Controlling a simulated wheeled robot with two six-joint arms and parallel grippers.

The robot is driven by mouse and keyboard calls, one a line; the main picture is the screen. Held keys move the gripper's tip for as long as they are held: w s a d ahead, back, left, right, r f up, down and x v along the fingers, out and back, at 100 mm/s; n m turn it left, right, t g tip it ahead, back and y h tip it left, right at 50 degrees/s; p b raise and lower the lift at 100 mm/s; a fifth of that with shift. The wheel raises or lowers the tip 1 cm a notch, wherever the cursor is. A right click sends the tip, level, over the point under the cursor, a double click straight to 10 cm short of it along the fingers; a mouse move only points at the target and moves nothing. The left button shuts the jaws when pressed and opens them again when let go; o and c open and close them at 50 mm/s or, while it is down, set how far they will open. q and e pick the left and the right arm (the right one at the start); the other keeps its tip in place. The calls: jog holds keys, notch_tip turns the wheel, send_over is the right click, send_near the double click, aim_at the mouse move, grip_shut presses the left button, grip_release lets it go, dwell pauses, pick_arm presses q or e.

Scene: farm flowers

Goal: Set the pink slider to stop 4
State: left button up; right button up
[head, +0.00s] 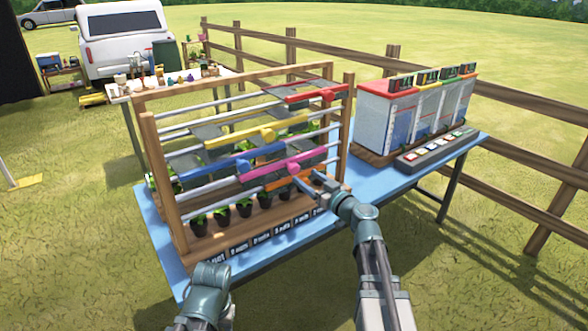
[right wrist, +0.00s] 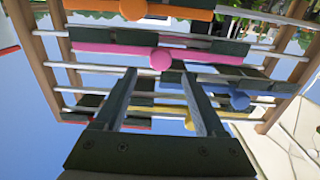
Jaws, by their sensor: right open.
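The pink slider (head: 258,176) is a flat bar with a round knob (head: 292,168) on a rail low in the wooden frame (head: 181,216). In the right wrist view, the pink slider (right wrist: 115,50) lies across the upper part, with its knob (right wrist: 161,59) just beyond and between my fingertips. My right gripper (head: 308,182) is open beside the pink and orange bars. It also shows in the right wrist view (right wrist: 160,80) with its fingers apart and nothing between them. Contact with the knob cannot be told. Of my left arm only a link shows; its gripper is not seen.
Orange (head: 285,184), blue (head: 215,173), yellow (head: 240,137) and red (head: 315,95) sliders share the frame. Several potted plants (head: 244,208) stand below, behind small labels (head: 262,238). A panelled box (head: 412,112) with a button strip (head: 436,148) stands right on the blue table (head: 385,180).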

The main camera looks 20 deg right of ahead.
aim_at(296, 169)
jog(key=x, duration=0.7)
jog(key=shift+w+a, duration=0.1)
jog(key=shift+w, duration=0.15)
grip_shut()
dwell(1.1)
